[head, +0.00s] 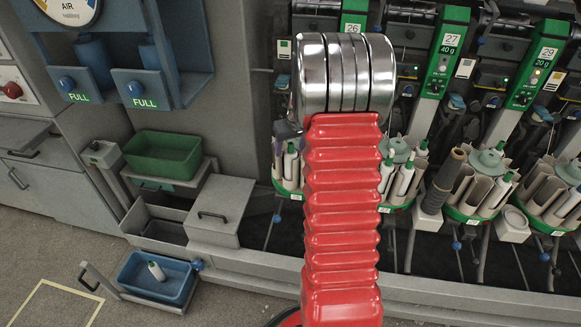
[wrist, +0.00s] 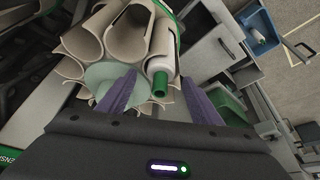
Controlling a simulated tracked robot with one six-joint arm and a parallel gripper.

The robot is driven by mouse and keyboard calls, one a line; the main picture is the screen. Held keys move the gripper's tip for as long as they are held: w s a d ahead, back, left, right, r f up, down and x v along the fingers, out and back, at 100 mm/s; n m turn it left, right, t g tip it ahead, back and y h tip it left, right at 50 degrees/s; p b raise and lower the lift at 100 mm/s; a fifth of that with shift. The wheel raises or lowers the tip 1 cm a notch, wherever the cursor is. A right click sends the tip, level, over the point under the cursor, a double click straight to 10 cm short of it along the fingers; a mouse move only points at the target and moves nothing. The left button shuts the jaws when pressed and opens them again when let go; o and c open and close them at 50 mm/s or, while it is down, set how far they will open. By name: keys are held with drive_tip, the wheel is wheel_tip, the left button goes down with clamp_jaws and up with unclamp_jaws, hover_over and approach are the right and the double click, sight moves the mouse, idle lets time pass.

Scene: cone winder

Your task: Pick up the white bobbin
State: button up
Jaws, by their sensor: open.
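In the wrist view my gripper (wrist: 157,78) is open, with a purple finger on either side of a white bobbin (wrist: 160,83) with a green end. This bobbin sits in a round magazine of cream pockets (wrist: 128,33). I cannot tell whether the fingers touch it. In the head view my red arm hides most of my gripper and part of the magazine at position 26 (head: 288,186).
Winding positions 27 (head: 450,40) and 29 (head: 535,75) have similar magazines holding several white bobbins. A dark ribbed cone (head: 443,180) stands between magazines. A green bin (head: 163,155) and the blue tray (head: 170,290) are at left. Open floor lies at lower left.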

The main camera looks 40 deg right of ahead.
drive_tip(key=shift+c, duration=0.2)
drive_tip(key=c, duration=1)
drive_tip(key=shift+r, duration=0.1)
wheel_tip(320, 180, up, 18)
idle(0.6)
drive_tip(key=shift+r, duration=1.85)
